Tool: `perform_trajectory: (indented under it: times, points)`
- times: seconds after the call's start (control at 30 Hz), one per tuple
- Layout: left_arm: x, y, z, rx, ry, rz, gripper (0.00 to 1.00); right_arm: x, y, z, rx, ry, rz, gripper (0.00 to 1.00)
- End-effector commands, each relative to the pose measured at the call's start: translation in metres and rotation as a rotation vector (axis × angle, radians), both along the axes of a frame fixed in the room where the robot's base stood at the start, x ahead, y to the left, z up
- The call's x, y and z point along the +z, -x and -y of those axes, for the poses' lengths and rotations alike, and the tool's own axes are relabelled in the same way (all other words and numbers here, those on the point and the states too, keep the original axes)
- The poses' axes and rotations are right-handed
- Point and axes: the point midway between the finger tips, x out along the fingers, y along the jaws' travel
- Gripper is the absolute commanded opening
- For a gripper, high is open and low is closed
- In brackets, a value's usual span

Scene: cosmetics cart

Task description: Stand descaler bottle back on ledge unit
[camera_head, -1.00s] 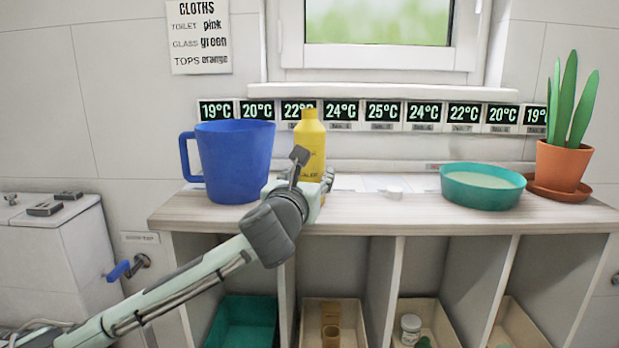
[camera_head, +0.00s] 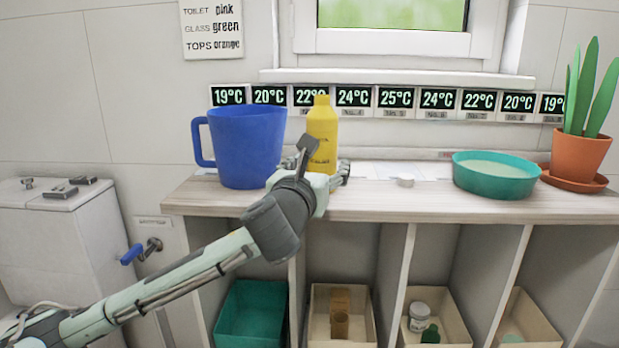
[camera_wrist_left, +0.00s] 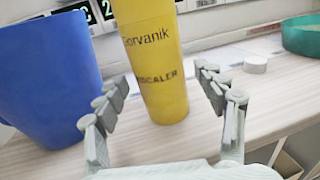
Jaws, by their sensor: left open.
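The yellow descaler bottle (camera_head: 322,125) stands upright on the top of the wooden ledge unit (camera_head: 420,205), to the right of the blue jug. It also shows in the left wrist view (camera_wrist_left: 157,62), with lettering on its side and its base on the wood. My left gripper (camera_head: 326,170) is in front of the bottle. In the left wrist view, the left gripper's fingers (camera_wrist_left: 168,105) are open, one on each side of the bottle's lower part, with visible gaps to it. My right gripper is not in view.
The blue jug (camera_head: 246,146) stands close on the bottle's left. A small white disc (camera_head: 404,182), a teal bowl (camera_head: 496,174) and a potted plant (camera_head: 579,155) stand to the right. Bins (camera_head: 250,312) fill the cubbies below. A row of temperature labels (camera_head: 396,97) lines the wall behind.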

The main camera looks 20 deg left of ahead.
Motion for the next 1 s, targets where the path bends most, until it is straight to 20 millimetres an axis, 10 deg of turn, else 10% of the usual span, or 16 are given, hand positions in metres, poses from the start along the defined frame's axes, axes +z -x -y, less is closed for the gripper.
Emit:
perform_trajectory:
  times: [0.43, 1.0]
  points:
    - [0.000, 0.084, 0.008, -0.002, 0.000, 0.000, 0.70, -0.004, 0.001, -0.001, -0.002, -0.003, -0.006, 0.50]
    - [0.000, 0.093, 0.008, -0.001, 0.000, 0.000, 0.70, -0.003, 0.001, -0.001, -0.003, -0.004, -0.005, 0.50]
